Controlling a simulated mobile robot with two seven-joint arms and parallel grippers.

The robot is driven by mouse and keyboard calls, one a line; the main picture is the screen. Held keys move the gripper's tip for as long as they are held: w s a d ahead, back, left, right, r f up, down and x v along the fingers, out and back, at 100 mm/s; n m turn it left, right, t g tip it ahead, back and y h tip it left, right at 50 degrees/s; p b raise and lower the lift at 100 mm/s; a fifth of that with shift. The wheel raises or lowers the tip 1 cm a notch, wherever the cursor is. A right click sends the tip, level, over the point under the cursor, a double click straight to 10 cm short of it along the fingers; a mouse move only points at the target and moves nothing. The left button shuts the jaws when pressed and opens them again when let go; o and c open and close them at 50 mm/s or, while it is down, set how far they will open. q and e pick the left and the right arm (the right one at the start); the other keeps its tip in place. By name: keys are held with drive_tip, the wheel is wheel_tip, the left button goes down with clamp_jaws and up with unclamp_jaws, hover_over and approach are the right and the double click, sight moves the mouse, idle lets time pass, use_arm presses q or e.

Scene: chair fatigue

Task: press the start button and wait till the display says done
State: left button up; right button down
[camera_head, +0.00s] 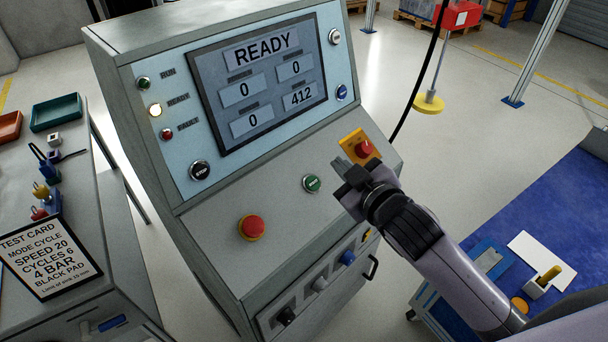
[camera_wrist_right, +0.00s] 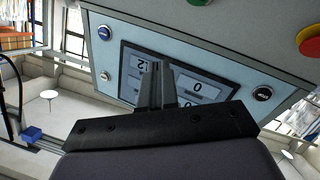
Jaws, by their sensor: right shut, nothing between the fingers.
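The sloped control console has a display (camera_head: 258,82) that reads READY, with fields showing 0, 0, 0 and 412. It also shows upside down in the wrist view (camera_wrist_right: 204,91). A green button (camera_head: 312,184), its label too small to read, is on the lower sloped panel; its edge shows at the top of the wrist view (camera_wrist_right: 199,2). My right gripper (camera_head: 343,168) is shut and empty, just right of the green button and apparently above the panel. Its fingertips (camera_wrist_right: 157,76) overlap the display in the wrist view. My left gripper is out of view.
A red mushroom button (camera_head: 252,227) sits left of the green one; another red one on a yellow plate (camera_head: 360,147) is close behind my gripper.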

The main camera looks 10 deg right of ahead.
sight(313, 183)
drive_tip(key=shift+w+r, duration=0.1)
drive_tip(key=shift+r, duration=0.15)
drive_tip(key=w+f+b, duration=0.1)
drive_tip(key=f, duration=0.1)
drive_tip(key=w+a+f+b, duration=0.1)
drive_tip(key=f+b, duration=0.1)
drive_tip(key=a+f+b, duration=0.1)
drive_tip(key=b, duration=0.1)
drive_tip(key=shift+w+f, duration=0.4)
drive_tip(key=shift+w+a+f+b, duration=0.35)
drive_tip(key=shift+w+f+b, duration=0.25)
drive_tip(key=shift+f, duration=0.25)
idle(1.3)
drive_tip(key=shift+w+a+f, duration=0.1)
drive_tip(key=shift+w+f, duration=0.1)
drive_tip(key=shift+f, duration=0.15)
